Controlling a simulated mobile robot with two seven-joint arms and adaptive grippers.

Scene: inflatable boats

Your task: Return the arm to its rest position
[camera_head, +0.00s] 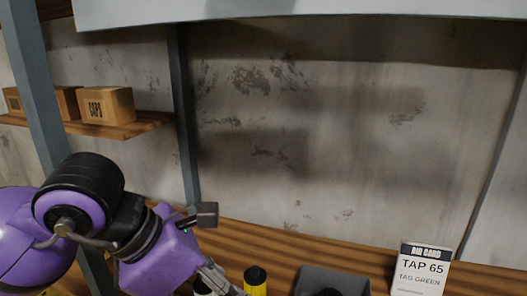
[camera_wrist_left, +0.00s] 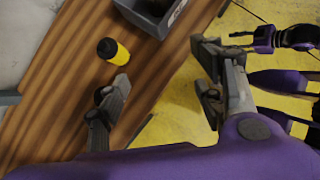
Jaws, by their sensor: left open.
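My left arm comes in from the left in the head view, and its gripper (camera_head: 215,280) is low in the picture, partly cut off by the bottom edge. In the left wrist view the two fingers of my left gripper (camera_wrist_left: 161,65) are spread wide apart with nothing between them. The gripper is over the front part of the wooden bench (camera_wrist_left: 60,110), beside a yellow bottle with a black cap (camera_wrist_left: 117,53). In the left wrist view, what looks like my right gripper (camera_wrist_left: 241,40) shows small at the upper right; its finger state is unclear.
The yellow bottle (camera_head: 256,284) stands right of my left gripper in the head view. A grey bin (camera_head: 310,276) and an "AIR CARD" sign (camera_head: 422,268) are farther right. A grey post (camera_head: 42,105) and a shelf with boxes (camera_head: 107,106) are at left. Yellow floor (camera_wrist_left: 180,115) lies beyond the bench edge.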

